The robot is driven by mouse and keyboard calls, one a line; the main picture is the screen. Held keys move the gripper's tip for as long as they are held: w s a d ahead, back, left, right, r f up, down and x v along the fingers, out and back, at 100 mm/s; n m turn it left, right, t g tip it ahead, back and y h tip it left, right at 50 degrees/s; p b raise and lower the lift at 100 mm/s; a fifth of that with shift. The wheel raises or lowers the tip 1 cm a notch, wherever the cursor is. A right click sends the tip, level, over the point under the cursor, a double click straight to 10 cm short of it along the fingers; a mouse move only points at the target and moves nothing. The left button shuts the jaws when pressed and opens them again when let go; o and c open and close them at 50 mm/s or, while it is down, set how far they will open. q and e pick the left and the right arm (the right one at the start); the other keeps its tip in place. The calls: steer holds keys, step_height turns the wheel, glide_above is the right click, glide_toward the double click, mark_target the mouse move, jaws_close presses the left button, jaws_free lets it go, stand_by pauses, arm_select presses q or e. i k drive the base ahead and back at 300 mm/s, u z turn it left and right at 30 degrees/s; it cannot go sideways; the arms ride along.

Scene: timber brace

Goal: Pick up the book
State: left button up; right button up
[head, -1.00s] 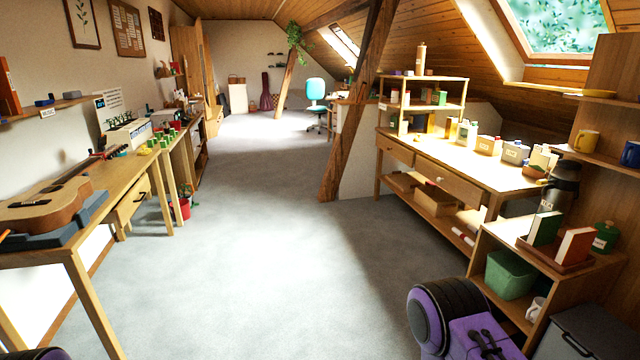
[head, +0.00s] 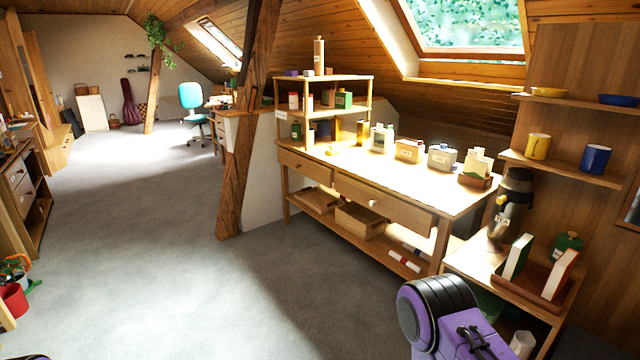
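Two books stand upright, slightly leaning, in a brown wooden holder (head: 537,285) on the low shelf unit at the right. One is a green book (head: 517,257) with pale pages. The other is a red book (head: 560,275), to its right. I cannot tell which one the task means. A purple and black part of my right arm shows at the bottom, in front of the shelf unit and apart from the books. Neither of my grippers is in view.
A dark flask (head: 508,205) and a green pot (head: 567,246) stand close to the books. A long workbench (head: 400,188) with canisters runs behind. A timber brace (head: 245,130) slants up from the floor. The grey carpet (head: 150,240) at left is clear.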

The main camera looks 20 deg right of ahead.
mark_target(561, 269)
steer(key=z, duration=0.65)
steer(key=i, duration=0.95)
steer(key=z, duration=0.9)
